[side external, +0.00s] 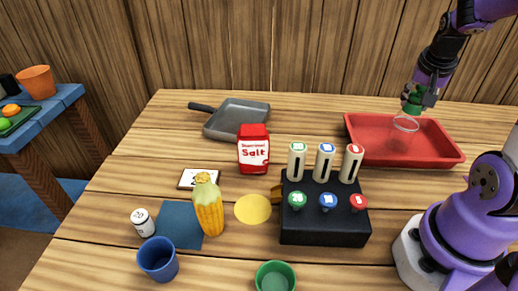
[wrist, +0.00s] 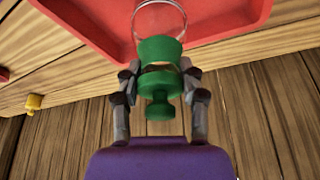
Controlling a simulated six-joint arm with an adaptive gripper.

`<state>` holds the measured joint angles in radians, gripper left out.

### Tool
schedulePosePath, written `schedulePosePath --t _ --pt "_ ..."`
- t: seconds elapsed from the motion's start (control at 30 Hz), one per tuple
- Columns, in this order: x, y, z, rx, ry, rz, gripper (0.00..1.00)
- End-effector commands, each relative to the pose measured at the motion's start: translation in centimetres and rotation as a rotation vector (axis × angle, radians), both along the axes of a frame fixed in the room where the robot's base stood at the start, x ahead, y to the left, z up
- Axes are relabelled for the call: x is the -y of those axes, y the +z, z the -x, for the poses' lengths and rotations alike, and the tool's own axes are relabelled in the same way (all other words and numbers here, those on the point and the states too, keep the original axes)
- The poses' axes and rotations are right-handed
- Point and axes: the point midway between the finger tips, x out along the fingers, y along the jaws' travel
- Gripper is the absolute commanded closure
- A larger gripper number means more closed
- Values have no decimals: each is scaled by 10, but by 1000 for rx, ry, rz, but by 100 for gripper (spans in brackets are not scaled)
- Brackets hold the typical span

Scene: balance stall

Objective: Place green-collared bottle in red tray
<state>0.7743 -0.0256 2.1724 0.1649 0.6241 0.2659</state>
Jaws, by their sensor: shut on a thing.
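The green-collared bottle (side external: 406,123) has a clear glass body and a green collar and top. My gripper (side external: 416,99) is shut on its green collar at the upper right of the side view. The red tray (side external: 395,152) lies under the bottle, whose glass body shows against the tray's interior toward the back. I cannot tell whether its base touches the tray floor. In the wrist view, my gripper's fingers (wrist: 160,78) close on both sides of the green collar (wrist: 160,50). The glass body (wrist: 160,18) shows over the red tray (wrist: 95,40), partly cut off by the frame.
A black stand (side external: 325,230) with several coloured knobs and pale posts is left of the tray. A red salt packet (side external: 254,150), a grey pan (side external: 238,119), a corn cob (side external: 208,208), a blue cup (side external: 158,260) and a green cup (side external: 275,277) stand farther left.

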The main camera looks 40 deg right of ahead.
Motion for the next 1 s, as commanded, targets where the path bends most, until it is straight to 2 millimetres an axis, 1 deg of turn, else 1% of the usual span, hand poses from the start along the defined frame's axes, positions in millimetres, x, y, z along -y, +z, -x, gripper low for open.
schedulePosePath --t 0.03,0.07,0.1,0.43,0.57,0.67,0.9,1.0 --pt "0 -2 0 0 0 -1 100" --pt "0 -1 0 0 0 -1 40" --pt "0 -1 0 0 0 -1 24" --pt "0 -1 0 0 0 -1 24" --pt "-1 5 0 0 0 0 24" --pt "-6 19 2 4 1 4 24" --pt "-25 71 11 5 2 4 24" --pt "-32 90 14 4 2 3 24"
